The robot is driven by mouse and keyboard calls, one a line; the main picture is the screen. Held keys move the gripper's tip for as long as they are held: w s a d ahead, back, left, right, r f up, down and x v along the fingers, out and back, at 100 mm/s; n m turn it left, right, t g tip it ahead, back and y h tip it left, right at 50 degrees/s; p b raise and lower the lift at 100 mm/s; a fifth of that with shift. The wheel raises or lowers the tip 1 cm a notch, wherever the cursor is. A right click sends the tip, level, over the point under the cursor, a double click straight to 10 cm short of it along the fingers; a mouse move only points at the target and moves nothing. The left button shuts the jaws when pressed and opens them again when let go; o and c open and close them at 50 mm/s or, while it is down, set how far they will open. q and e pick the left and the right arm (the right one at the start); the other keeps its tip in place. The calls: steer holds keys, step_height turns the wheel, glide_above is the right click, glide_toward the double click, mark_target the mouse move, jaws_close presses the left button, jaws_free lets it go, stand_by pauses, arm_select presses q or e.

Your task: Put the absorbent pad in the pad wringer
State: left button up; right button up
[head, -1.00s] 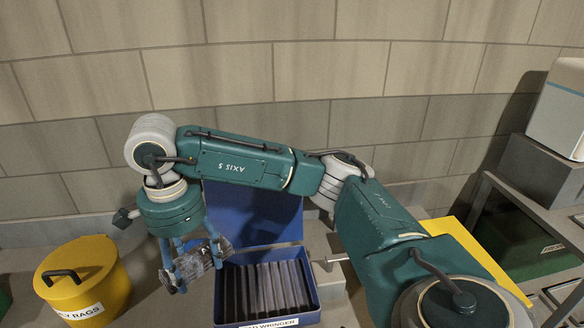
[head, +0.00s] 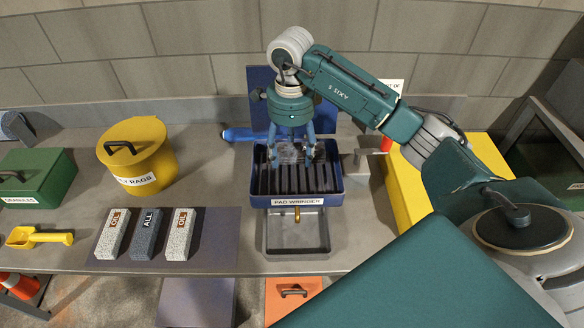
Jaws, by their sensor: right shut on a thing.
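The pad wringer (head: 296,201) is a blue box with a dark ribbed bed and a raised blue lid behind it; its label reads "PAD WRINGER". My right gripper (head: 291,158) points down over the back part of the ribbed bed. It is shut on a mottled grey absorbent pad (head: 290,152), which the fingers partly hide. I cannot tell whether the pad touches the ribs. My left gripper is not in view.
Several labelled pads, such as the "ALL" pad (head: 145,234), lie on a dark mat left of the wringer. A yellow rags bin (head: 137,155) stands further left. A blue-handled tool (head: 243,134) lies behind; a yellow box (head: 412,190) stands right. A drip tray (head: 296,236) sits in front.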

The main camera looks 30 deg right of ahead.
mark_target(291, 153)
step_height(291, 153, down, 3)
steer(key=shift+p, duration=0.3)
step_height(291, 153, down, 3)
steer(key=shift+f+p, duration=0.2)
steer(key=shift+p, duration=0.35)
steer(key=shift+f, duration=0.45)
steer(key=shift+f, duration=0.1)
steer(key=o, duration=1)
steer(key=shift+o, duration=0.2)
